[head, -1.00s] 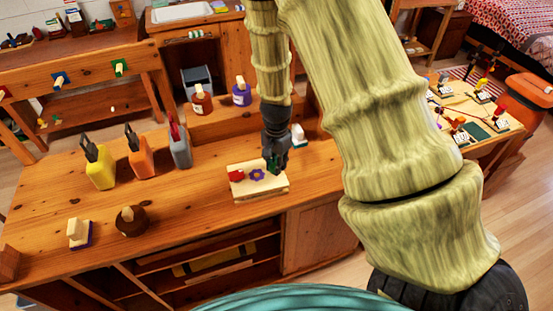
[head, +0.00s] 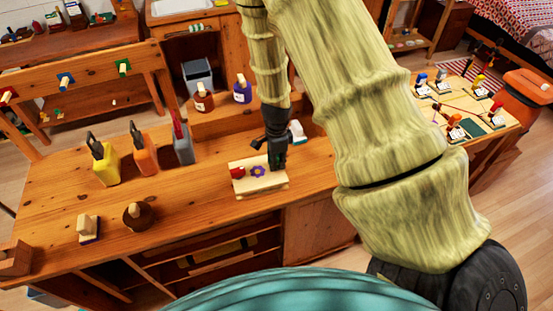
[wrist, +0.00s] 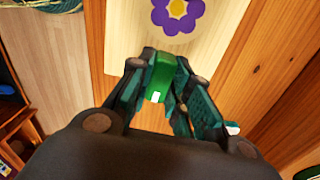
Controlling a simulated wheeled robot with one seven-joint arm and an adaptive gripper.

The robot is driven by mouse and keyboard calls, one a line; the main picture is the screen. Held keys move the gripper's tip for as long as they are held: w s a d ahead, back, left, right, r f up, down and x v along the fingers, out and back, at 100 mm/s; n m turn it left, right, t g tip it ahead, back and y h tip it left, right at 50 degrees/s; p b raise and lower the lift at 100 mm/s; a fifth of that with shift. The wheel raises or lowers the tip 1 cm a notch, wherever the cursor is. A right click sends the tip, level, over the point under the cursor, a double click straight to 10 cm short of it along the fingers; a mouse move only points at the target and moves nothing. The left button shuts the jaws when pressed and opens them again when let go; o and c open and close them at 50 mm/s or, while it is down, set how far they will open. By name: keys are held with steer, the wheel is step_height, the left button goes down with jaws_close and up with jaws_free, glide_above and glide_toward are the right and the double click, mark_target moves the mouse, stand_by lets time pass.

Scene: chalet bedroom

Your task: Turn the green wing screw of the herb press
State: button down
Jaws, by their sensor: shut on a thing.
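The herb press (head: 243,185) is a pale wooden block near the front edge of the wooden bench in the head view. A red wing screw (head: 238,172) and a purple flower-shaped one (head: 258,171) show on its top; the purple one also shows in the wrist view (wrist: 177,14). My gripper (head: 276,166) points down over the press's right end. In the wrist view my gripper (wrist: 160,80) is shut on the green wing screw (wrist: 159,77), which sits between the fingertips. The screw's lower part is hidden by the fingers.
Yellow (head: 105,166), orange (head: 144,158) and grey (head: 183,148) holders stand left of the press. A brown round knob piece (head: 138,216) and a pale block (head: 88,228) lie at the front left. A white item (head: 298,131) stands close behind my gripper. The bench between is clear.

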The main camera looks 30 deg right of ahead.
stand_by(0.4)
steer(key=c, duration=1.3)
jaws_free()
step_height(320, 180, up, 12)
